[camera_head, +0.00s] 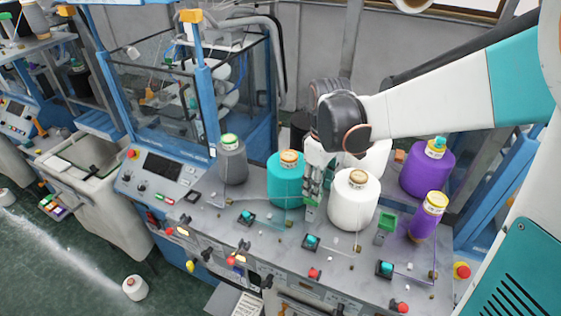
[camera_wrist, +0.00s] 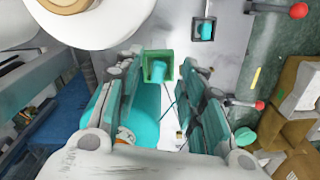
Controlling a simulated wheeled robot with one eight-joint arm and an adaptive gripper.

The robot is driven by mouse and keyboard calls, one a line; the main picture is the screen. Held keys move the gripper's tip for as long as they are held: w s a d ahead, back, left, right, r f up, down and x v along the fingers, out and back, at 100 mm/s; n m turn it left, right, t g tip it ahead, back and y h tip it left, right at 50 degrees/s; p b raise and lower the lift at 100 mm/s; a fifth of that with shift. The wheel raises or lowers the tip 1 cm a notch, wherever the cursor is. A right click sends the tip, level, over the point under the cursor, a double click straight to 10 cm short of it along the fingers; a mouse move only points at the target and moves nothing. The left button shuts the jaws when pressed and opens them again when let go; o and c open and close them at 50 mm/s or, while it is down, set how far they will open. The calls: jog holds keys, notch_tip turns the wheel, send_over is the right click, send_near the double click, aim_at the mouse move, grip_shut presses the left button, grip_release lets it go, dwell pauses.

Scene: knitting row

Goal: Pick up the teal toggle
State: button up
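A small teal toggle (camera_wrist: 158,71) sits in a green square tray (camera_wrist: 145,55) in the wrist view, just beyond and between my fingertips. In the head view only a bit of green tray (camera_head: 311,211) shows under my gripper (camera_head: 312,190); the toggle there is hidden. My gripper (camera_wrist: 172,92) is open, with a finger on each side and nothing between them. Similar teal pieces sit on dark square bases: one on the left (camera_head: 246,215), one in the middle (camera_head: 311,240), one on the right (camera_head: 385,267).
A teal yarn cone (camera_head: 285,183) and a white cone (camera_head: 354,205) stand close on either side of my gripper. A grey cone (camera_head: 231,163) and purple cones (camera_head: 428,174) stand farther out. Red-knobbed levers (camera_head: 314,274) line the front edge.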

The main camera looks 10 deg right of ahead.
jog(key=shift+f, duration=1.15)
jog(key=c, duration=0.8)
jog(key=shift+o, duration=0.2)
jog(key=shift+r, duration=0.1)
notch_tip(320, 180, up, 20)
jog(key=shift+s+b, duration=0.15)
jog(key=shift+b, duration=0.2)
